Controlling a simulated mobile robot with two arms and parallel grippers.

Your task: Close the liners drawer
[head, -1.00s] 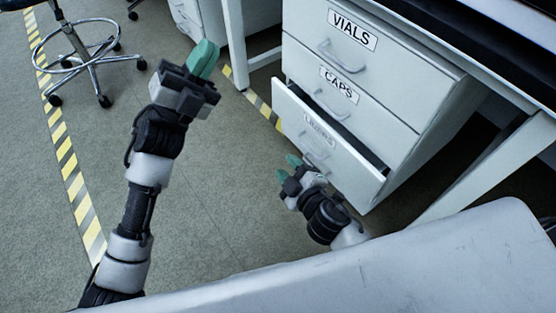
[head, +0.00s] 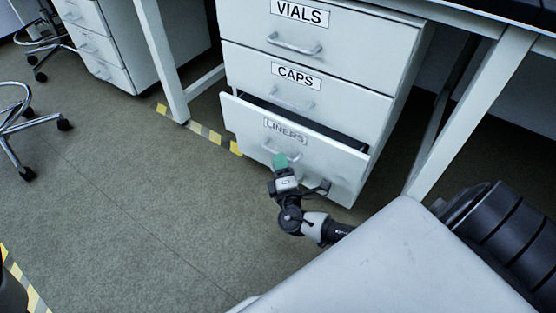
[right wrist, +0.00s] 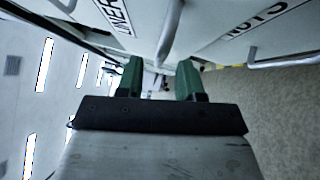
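The liners drawer (head: 335,157) is partly pulled out of the white cabinet. A dark gap shows above its front, between it and the caps drawer (head: 345,102). Its handle (head: 276,152) is partly hidden behind my right gripper (head: 281,162), which is at the drawer's front. In the right wrist view, the green fingers of the right gripper (right wrist: 159,80) are apart with nothing clasped between them. The liners label (right wrist: 115,14) and a curved handle (right wrist: 171,30) show beyond the fingers. I cannot tell whether they touch the drawer. My left gripper is not in view.
The vials drawer (head: 345,38) and caps drawer look shut. A white table leg (head: 470,112) stands right of the cabinet, another (head: 160,60) to its left. A wheeled stool (head: 22,115) is at far left. The floor left of my right arm is clear.

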